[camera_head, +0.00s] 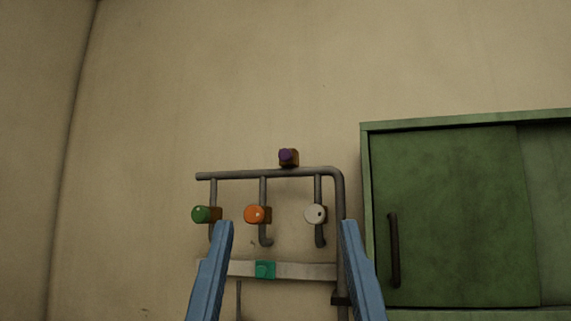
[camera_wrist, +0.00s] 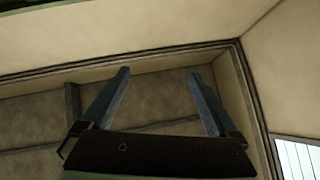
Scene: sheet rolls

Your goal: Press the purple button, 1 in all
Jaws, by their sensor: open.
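The purple button (camera_head: 286,156) shows in the head view, above the middle of the picture's lower half. It sits on a small brownish block at the top of a grey pipe rack on the wall. My gripper (camera_head: 286,222) is open, with its two blue fingers pointing up from the bottom of the head view. The fingertips appear below the purple button, one to each side, with nothing between them that I can tell is held. The wrist view shows my gripper (camera_wrist: 158,73) open and empty; the purple button is not in that view.
A green button (camera_head: 203,214), an orange button (camera_head: 255,214) and a white button (camera_head: 315,214) hang below on the grey pipes (camera_head: 240,175). A teal block (camera_head: 265,270) sits on a pale bar. A green cabinet (camera_head: 450,215) stands right. The wall above is bare.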

